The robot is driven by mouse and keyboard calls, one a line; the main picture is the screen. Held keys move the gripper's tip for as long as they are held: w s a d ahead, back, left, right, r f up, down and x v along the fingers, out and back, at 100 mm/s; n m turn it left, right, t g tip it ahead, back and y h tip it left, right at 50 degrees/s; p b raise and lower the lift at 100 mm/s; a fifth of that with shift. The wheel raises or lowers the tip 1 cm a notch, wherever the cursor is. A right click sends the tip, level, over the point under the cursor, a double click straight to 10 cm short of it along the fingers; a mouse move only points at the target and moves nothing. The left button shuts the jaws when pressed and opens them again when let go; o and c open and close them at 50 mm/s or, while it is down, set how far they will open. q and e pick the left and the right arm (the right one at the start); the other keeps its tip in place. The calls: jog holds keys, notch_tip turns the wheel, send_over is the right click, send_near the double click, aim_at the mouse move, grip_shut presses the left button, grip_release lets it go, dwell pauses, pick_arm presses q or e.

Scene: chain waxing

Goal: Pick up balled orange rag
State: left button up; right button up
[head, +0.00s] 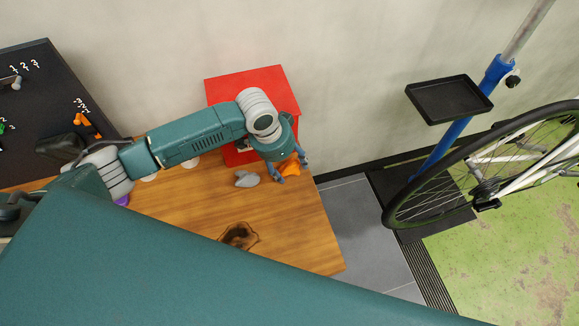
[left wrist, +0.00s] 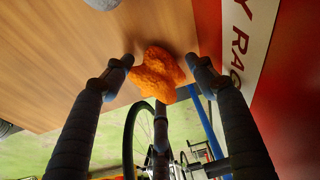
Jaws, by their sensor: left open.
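The balled orange rag (head: 290,167) lies on the wooden table near its right edge, just in front of the red box. In the left wrist view the orange rag (left wrist: 157,73) sits between the spread fingers of my left gripper (left wrist: 160,72). The fingers stand on either side of it with a gap at the right; at the left finger the gap is very small. In the head view my left gripper (head: 291,170) is at the rag and hides part of it. My right gripper is not in view.
The wooden table (head: 190,210) also holds a grey crumpled lump (head: 246,178) left of the rag and a dark stain (head: 238,236). The red box (head: 250,85) stands behind. A bicycle wheel (head: 400,215) and black tray (head: 448,98) are at the right.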

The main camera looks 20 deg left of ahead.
aim_at(288, 163)
pick_arm(q)
jog(key=c, duration=0.8)
jog(key=shift+c, duration=0.2)
notch_tip(288, 163, up, 20)
dwell(0.4)
